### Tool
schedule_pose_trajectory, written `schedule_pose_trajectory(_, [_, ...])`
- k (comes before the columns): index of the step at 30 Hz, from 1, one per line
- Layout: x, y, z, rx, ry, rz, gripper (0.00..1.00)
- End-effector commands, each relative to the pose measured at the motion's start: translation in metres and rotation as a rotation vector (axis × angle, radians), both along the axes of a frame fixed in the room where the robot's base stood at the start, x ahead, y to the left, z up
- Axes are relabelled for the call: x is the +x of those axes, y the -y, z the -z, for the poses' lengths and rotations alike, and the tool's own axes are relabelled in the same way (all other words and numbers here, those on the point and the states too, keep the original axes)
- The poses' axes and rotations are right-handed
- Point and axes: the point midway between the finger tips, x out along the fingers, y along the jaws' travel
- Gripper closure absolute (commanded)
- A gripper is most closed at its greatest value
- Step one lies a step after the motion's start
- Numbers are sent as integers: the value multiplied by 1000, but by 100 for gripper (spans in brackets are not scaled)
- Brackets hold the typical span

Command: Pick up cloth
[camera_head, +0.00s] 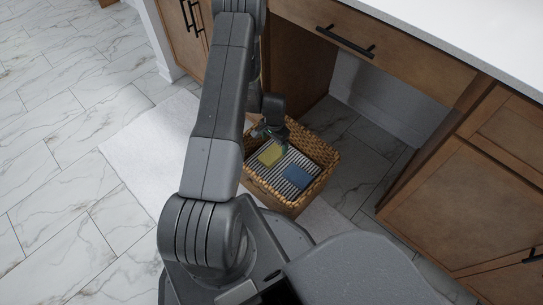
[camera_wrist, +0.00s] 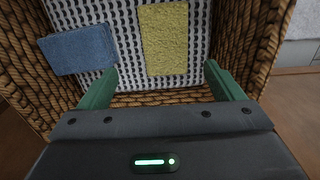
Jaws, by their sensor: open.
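A yellow cloth (camera_wrist: 164,40) and a blue cloth (camera_wrist: 78,49) lie flat and apart inside a wicker basket (camera_wrist: 262,40), on a black-and-white patterned lining or fabric (camera_wrist: 118,22). In the head view the yellow cloth (camera_head: 271,154) is on the left and the blue cloth (camera_head: 297,174) is nearer the right. My gripper (camera_wrist: 158,84) is open, with its green fingers spread at the near side of the basket. The yellow cloth is just beyond and between the fingertips in the wrist view. Nothing is between the fingers. In the head view my arm hides part of the basket.
The basket (camera_head: 318,190) stands on the floor under a wooden counter with a drawer (camera_head: 350,40). A wooden cabinet (camera_head: 470,190) stands to the right. A white mat (camera_head: 150,140) lies on the marble-tile floor at left, where the floor is clear.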

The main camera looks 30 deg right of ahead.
Motion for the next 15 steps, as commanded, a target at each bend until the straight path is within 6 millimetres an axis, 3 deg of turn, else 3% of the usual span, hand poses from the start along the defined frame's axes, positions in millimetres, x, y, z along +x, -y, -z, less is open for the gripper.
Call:
schedule_pose_trajectory(1, [-1,-1,14,2,-3,0,13])
schedule_pose_trajectory(4, [0,-1,29,1,-1,-1,13])
schedule_pose_trajectory(15, [3,-4,56,1,-1,-2,13])
